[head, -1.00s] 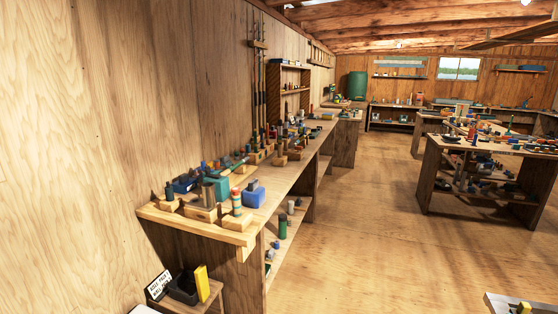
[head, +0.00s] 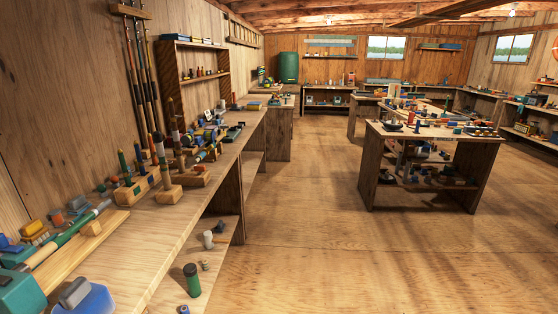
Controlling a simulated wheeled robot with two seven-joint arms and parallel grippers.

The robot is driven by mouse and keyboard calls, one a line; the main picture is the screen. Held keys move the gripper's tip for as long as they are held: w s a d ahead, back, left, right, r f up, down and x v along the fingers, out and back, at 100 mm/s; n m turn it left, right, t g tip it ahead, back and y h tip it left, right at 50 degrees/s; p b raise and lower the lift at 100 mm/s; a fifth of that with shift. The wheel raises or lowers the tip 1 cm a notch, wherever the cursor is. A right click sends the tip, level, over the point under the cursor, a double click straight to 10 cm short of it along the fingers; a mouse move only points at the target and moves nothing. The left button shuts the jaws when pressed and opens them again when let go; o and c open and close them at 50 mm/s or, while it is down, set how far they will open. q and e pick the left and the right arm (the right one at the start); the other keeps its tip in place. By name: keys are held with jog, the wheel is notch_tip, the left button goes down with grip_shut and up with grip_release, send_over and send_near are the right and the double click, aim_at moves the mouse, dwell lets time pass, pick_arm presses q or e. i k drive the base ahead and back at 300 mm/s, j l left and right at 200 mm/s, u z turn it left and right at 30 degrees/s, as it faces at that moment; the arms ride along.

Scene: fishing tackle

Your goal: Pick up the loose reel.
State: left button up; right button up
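Neither of my grippers shows in the head view. I cannot pick out the loose reel with certainty. The long wooden bench (head: 180,232) along the left wall carries many small tackle items. A green-handled rod (head: 62,240) lies on a wooden cradle at its near end. A blue item with a grey top (head: 84,298) and a teal item (head: 20,294) sit at the bottom left, cut by the frame edge. A cluster of blue, yellow and dark pieces (head: 208,134) lies farther along the bench, too small to tell apart.
A shelf under the bench holds a dark green cylinder (head: 192,280) and a white item (head: 208,240). An island table (head: 440,132) with loaded shelves stands right of centre. Open wooden floor (head: 310,240) lies between them. Upright rods (head: 140,75) lean by the left wall.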

aim_at(210, 136)
jog(key=i, duration=0.95)
jog(key=i+l+u, duration=0.15)
jog(key=i, duration=0.75)
